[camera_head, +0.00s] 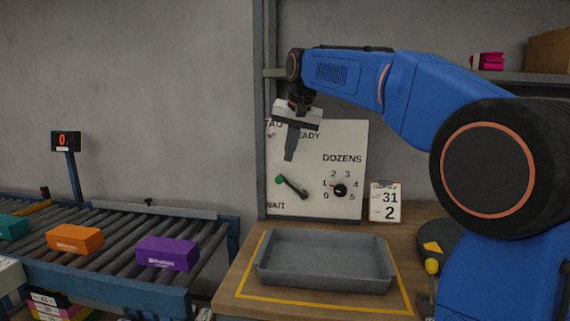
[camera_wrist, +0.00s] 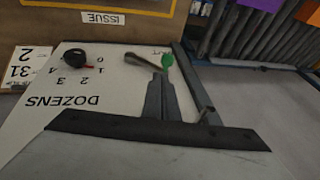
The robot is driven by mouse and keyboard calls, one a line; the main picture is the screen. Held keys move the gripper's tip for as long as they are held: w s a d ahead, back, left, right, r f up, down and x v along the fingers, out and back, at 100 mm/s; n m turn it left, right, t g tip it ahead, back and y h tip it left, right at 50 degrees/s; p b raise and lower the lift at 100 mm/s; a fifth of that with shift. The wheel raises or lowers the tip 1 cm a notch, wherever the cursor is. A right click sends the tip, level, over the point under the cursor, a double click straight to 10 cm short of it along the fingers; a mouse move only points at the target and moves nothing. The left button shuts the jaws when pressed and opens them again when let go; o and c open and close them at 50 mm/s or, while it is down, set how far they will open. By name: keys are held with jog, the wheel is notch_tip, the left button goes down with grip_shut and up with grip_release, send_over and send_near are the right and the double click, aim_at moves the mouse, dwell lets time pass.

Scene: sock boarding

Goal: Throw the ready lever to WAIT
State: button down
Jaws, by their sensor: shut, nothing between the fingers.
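The ready lever shows in the head view as a dark arm with a green knob (camera_head: 281,180), slanting from the knob at upper left down to the right. It is on a pale panel (camera_head: 345,140) with READY lettered near the top and WAIT at the bottom left, both partly cut off or covered. In the wrist view the green knob (camera_wrist: 168,60) appears just beyond my fingertips, with the lever arm (camera_wrist: 140,62) running left. My gripper (camera_head: 290,158) is shut and empty, pointing down just above the knob. I cannot tell whether it touches the knob.
A DOZENS dial (camera_head: 340,190) sits right of the lever on the panel. A clipboard card (camera_head: 385,201) stands beside it. A grey tray (camera_head: 325,285) lies below on the wooden bench. A roller conveyor (camera_head: 120,245) with coloured boxes runs at left.

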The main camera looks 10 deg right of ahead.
jog(key=v, duration=0.7)
jog(key=shift+a+r, duration=0.25)
jog(key=shift+a, duration=0.1)
jog(key=c, duration=2.5)
grip_release()
jog(key=shift+r, duration=0.3)
jog(key=o, duration=0.5)
jog(key=shift+s, duration=0.15)
jog(key=o, duration=0.5)
jog(key=shift+s+f, duration=0.15)
jog(key=shift+f, duration=0.05)
jog(key=shift+c, duration=0.2)
jog(key=s+d+f+n+h, duration=0.2)
jog(key=s+f+n+h, duration=0.1)
jog(key=f+n+h, duration=0.3)
jog(key=n+t, duration=1.3)
jog(key=n, duration=1.6)
send_near(279, 180)
jog(key=shift+m, duration=0.3)
jog(key=x, duration=0.9)
